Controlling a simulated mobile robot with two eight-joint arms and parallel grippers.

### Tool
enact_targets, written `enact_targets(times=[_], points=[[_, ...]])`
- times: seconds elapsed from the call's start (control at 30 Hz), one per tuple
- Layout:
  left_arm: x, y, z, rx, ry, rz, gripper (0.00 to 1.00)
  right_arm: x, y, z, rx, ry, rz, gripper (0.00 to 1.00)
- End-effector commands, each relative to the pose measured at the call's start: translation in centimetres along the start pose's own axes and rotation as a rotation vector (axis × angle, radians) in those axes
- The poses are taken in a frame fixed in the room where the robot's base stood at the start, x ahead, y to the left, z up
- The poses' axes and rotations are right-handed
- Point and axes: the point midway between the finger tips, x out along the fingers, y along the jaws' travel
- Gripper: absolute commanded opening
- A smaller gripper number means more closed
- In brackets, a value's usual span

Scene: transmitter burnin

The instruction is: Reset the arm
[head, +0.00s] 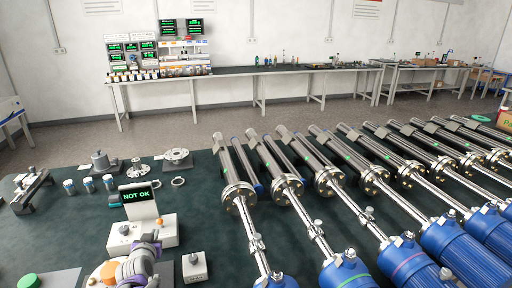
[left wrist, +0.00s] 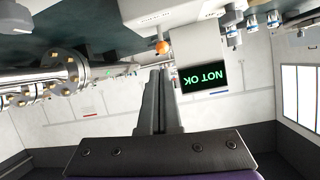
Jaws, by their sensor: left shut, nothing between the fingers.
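My left gripper (left wrist: 159,75) is shut and empty in the left wrist view, its two dark fingers pressed together. In the head view my left arm's purple and grey end (head: 140,266) is at the bottom left, just in front of a white box (head: 158,234) with an orange knob. That box carries a screen (head: 137,196) reading NOT OK, which shows upside down beside the fingers in the left wrist view (left wrist: 205,77). I cannot tell if the gripper touches the box. My right gripper is not in view.
Long metal tubes with flanges and blue ends (head: 345,272) fill the right of the dark green bench (head: 205,222). Small vials (head: 88,185), metal fittings (head: 176,158) and a small white box (head: 194,266) stand at the left. A far bench (head: 235,72) lines the wall.

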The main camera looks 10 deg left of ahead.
Motion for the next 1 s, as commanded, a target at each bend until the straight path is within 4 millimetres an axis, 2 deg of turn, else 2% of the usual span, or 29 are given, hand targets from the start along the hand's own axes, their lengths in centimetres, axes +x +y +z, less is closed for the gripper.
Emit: enact_targets(times=[0.07, 0.17, 0.27, 0.33, 0.5, 0.6, 0.73, 0.83, 1.0], points=[[-0.8, 0.9, -0.3, 0.0, -0.013, 0.017, 0.0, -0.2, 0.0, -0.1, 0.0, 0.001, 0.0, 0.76], [-3.2, 3.7, -0.7, 0.003, -0.06, 0.07, 0.0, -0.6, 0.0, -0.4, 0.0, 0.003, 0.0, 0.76], [-7.5, 7.6, -0.8, 0.01, -0.14, 0.146, 0.0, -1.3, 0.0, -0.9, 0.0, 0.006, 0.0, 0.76], [-11.1, 10.3, -0.3, 0.018, -0.208, 0.201, 0.0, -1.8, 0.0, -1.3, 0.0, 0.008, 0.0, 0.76], [-20.1, 14.8, 2.2, 0.051, -0.378, 0.302, 0.0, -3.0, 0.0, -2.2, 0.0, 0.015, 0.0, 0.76], [-25.2, 16.2, 4.3, 0.076, -0.475, 0.341, 0.0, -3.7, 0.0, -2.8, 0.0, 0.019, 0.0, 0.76], [-30.4, 16.8, 7.2, 0.11, -0.579, 0.366, 0.0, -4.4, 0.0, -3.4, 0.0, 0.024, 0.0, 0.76], [-32.9, 16.7, 8.8, 0.13, -0.633, 0.372, 0.0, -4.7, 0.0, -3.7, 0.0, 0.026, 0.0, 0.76], [-34.6, 16.5, 10.2, 0.145, -0.674, 0.371, 0.0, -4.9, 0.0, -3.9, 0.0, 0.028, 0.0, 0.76]])
